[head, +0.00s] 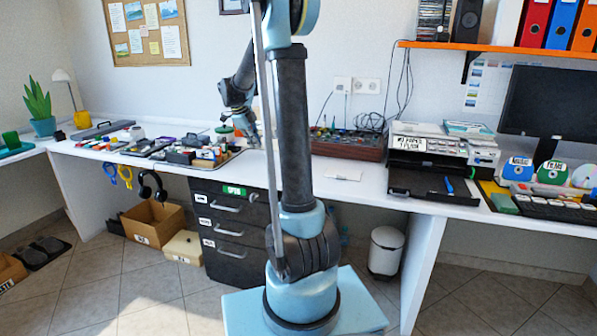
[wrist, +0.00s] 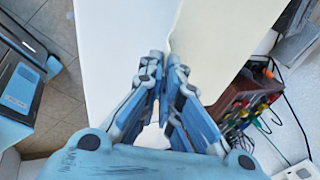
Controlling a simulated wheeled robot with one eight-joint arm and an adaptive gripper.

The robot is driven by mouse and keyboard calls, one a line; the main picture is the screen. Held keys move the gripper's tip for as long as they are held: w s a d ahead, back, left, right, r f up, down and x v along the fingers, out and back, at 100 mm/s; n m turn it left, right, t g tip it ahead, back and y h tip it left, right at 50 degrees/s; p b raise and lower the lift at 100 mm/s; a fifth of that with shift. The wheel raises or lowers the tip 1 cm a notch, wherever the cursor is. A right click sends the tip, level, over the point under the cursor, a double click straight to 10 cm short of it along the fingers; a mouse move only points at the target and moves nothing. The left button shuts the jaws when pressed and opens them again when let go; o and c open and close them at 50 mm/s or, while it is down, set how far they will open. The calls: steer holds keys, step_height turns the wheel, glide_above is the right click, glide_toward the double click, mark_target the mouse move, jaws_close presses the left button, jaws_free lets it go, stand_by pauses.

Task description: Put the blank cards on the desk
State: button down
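A blank cream card (wrist: 225,35) fills the upper middle of the wrist view, with its near left corner at my fingertips. My gripper (wrist: 165,60) is closed to a narrow gap there and looks shut on the card's edge. In the head view my gripper (head: 252,138) hangs above the white desk (head: 362,190), and my own arm hides what it holds. A flat pale card or sheet (head: 343,174) lies on the desk to the right of my gripper.
A wooden box with cables (head: 348,145) stands against the wall; it also shows in the wrist view (wrist: 238,100). A tray of small coloured items (head: 205,156) lies left of my gripper. Bare desk lies around the pale sheet.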

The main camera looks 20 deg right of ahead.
steer(key=shift+h, duration=0.3)
step_height(320, 180, down, 10)
steer(key=shift+s+a+r, duration=0.15)
steer(key=c, duration=1.8)
jaws_free()
steer(key=shift+r, duration=0.1)
